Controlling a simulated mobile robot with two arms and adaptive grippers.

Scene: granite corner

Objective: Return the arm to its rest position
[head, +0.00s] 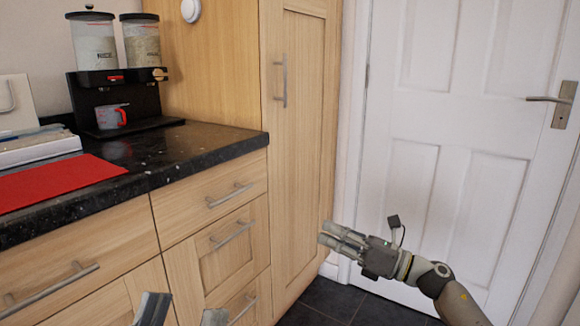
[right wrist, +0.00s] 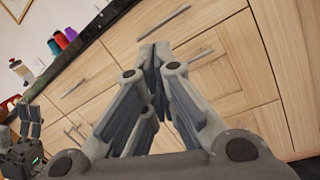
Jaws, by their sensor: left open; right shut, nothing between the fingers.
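My right gripper (head: 330,236) is in front of the white door and the tall wooden cabinet, pointing left. Its fingers are shut with nothing between them, as the right wrist view (right wrist: 158,62) also shows. The right arm comes in from the lower right, apart from the furniture in the head view. My left gripper (head: 183,314) shows only its two fingertips at the bottom edge, in front of the drawers. They are spread apart and empty. The rest of the left arm is out of the head view.
A dark granite counter (head: 210,142) runs above wooden drawers (head: 208,200) with bar handles. A black dispenser (head: 118,95) with a mug and a red mat (head: 60,180) are on it. The tall cabinet (head: 300,150) and white door (head: 455,130) stand to the right. Dark floor (head: 335,298) shows below.

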